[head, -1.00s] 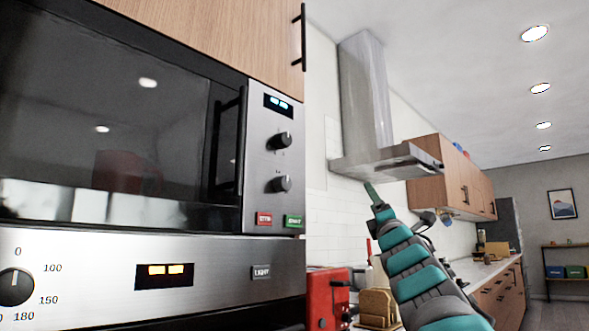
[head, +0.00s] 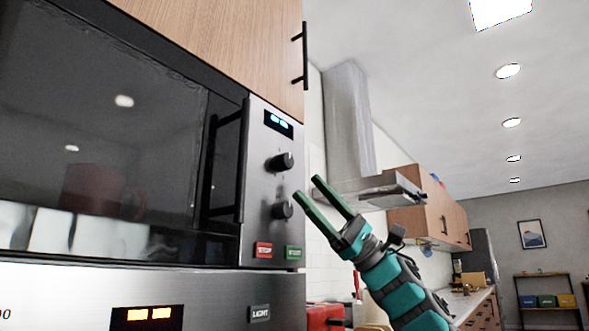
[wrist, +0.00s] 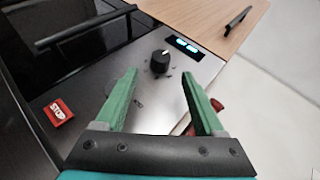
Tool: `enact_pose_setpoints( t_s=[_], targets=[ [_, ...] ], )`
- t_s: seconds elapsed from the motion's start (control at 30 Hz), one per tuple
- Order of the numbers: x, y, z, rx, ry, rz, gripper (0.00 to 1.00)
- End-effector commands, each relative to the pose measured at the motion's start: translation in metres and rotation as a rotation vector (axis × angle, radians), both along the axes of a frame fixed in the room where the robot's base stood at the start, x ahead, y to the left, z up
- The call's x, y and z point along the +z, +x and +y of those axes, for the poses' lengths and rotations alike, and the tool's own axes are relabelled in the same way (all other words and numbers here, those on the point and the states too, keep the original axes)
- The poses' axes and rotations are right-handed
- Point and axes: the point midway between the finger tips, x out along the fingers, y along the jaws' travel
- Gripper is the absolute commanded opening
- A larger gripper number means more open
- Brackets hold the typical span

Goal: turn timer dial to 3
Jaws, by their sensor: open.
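The microwave's control panel (head: 262,223) carries two dark round dials, an upper dial (head: 279,162) below the lit display and a lower dial (head: 282,210). Their labels are too small to read, so I cannot tell which is the timer or what it is set to. My gripper (head: 309,188) is open and empty, its green fingers pointing at the panel from the right, near dial height. In the wrist view, my gripper (wrist: 158,74) has one dial (wrist: 160,62), the one near the display, beyond and between its fingertips, apparently untouched. The lower dial is not visible there.
The red STOP button (head: 263,250) and a green button (head: 294,252) sit below the dials. The black door handle (head: 226,165) stands out left of the panel. A wooden cabinet (head: 225,40) is above. A range hood (head: 350,130) is behind my arm.

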Motion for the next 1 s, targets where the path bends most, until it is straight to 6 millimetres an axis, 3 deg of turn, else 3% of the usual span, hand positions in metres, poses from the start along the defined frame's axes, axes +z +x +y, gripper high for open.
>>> enact_pose_setpoints(
  t_s=[0.3,0.67,1.0],
  targets=[
    [0.039,-0.009,0.032,0.002,0.001,0.001,0.71],
    [0.041,-0.010,0.038,0.001,0.002,0.004,0.70],
    [0.041,-0.010,0.038,0.001,0.002,0.004,0.31]
  ],
)
